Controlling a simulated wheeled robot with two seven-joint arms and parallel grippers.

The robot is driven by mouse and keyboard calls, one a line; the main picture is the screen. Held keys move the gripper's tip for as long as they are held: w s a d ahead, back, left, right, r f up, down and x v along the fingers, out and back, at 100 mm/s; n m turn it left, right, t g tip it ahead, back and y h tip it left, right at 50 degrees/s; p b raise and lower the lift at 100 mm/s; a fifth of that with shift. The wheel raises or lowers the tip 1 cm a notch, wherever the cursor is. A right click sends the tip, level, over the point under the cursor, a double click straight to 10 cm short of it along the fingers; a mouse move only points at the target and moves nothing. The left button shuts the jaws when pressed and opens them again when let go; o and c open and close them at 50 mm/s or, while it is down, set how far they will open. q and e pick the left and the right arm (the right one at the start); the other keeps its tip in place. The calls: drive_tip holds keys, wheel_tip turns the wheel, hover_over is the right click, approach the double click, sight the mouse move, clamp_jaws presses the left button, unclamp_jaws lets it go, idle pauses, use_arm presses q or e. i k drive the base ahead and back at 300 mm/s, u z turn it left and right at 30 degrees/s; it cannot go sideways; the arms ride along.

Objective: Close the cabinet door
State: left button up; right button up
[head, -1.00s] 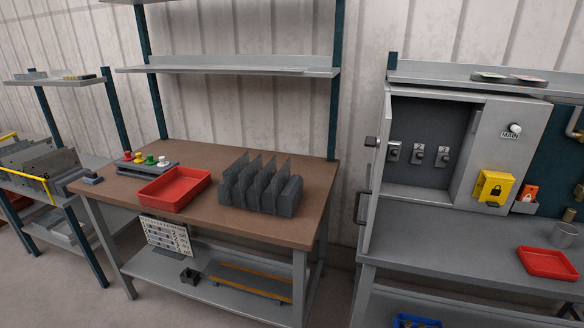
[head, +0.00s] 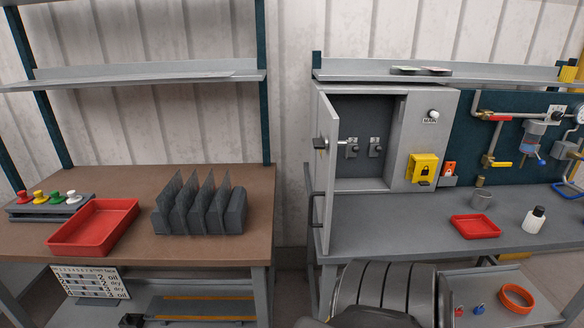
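The grey cabinet (head: 398,187) stands on the grey workbench on the right. Its door (head: 324,180) is hinged at the left side of the opening and stands open, swung out towards me. I see the door nearly edge-on, with a dark handle or latch (head: 320,142) near its free edge. Inside the cabinet are small switches (head: 375,147) on a dark back panel. The fixed right part carries a MAIN label and a yellow lock box (head: 423,167). Neither of my grippers shows in the head view.
A brown table (head: 150,235) stands left, across a narrow gap. A grey ribbed shape (head: 385,288) covers the bench's lower front; I cannot tell if it is mine.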

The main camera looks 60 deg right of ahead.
sight(328, 122)
drive_tip(key=z, duration=0.05)
drive_tip(key=i, duration=0.5)
drive_tip(key=z, duration=4.2)
drive_tip(key=k, duration=0.55)
drive_tip(key=u, duration=0.35)
